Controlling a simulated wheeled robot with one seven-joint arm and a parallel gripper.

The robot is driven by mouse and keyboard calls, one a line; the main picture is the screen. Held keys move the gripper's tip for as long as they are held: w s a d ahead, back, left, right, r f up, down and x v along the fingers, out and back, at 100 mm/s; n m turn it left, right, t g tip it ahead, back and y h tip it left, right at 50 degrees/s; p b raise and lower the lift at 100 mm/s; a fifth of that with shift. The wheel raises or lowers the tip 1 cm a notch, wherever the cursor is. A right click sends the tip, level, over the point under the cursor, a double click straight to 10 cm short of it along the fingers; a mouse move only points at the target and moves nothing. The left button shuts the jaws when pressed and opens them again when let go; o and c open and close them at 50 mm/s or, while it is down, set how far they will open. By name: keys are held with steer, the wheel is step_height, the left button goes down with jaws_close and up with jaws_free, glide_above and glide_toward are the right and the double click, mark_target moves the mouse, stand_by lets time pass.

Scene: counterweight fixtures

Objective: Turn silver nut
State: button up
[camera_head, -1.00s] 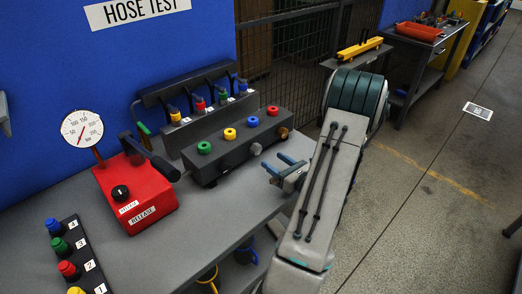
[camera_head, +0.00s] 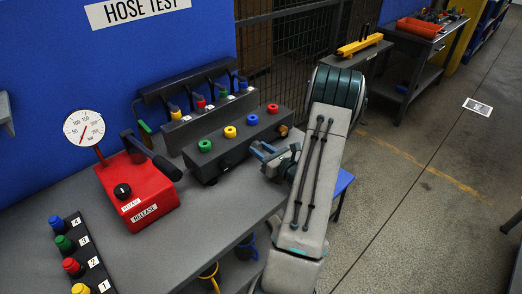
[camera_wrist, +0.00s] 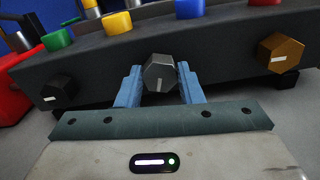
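The silver nut (camera_wrist: 159,73) is a grey hexagonal knob with a white line, on the front face of the dark manifold block (camera_head: 225,152). In the wrist view it sits between the two blue fingers of my gripper (camera_wrist: 159,86), one finger on each side. The fingers are spread and reach alongside the nut; I cannot tell if they touch it. In the head view my gripper (camera_head: 262,153) is at the block's front face and hides the silver nut. A black nut (camera_wrist: 57,92) is to the left and a bronze nut (camera_wrist: 280,54) to the right.
Green, yellow, blue and red caps line the block's top. A red pump (camera_head: 137,190) with a gauge (camera_head: 84,128) and a lever stands left on the grey bench (camera_head: 215,218). A strip of coloured knobs (camera_head: 74,254) is nearer.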

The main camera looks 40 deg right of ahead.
steer(key=shift+m, duration=0.3)
steer(key=m+p, duration=0.1)
steer(key=m, duration=0.1)
steer(key=shift+r+m, duration=0.1)
steer(key=shift+m, duration=0.2)
steer(key=m+p, duration=0.2)
steer(key=m, duration=0.1)
steer(key=shift+d+m, duration=0.1)
steer(key=shift+m, duration=0.3)
steer(key=m+p, duration=0.2)
steer(key=m, duration=0.1)
steer(key=shift+m+p, duration=0.95)
steer(key=shift+m, duration=1.05)
steer(key=shift+f, duration=0.2)
steer(key=o, duration=1)
steer(key=shift+c, duration=0.2)
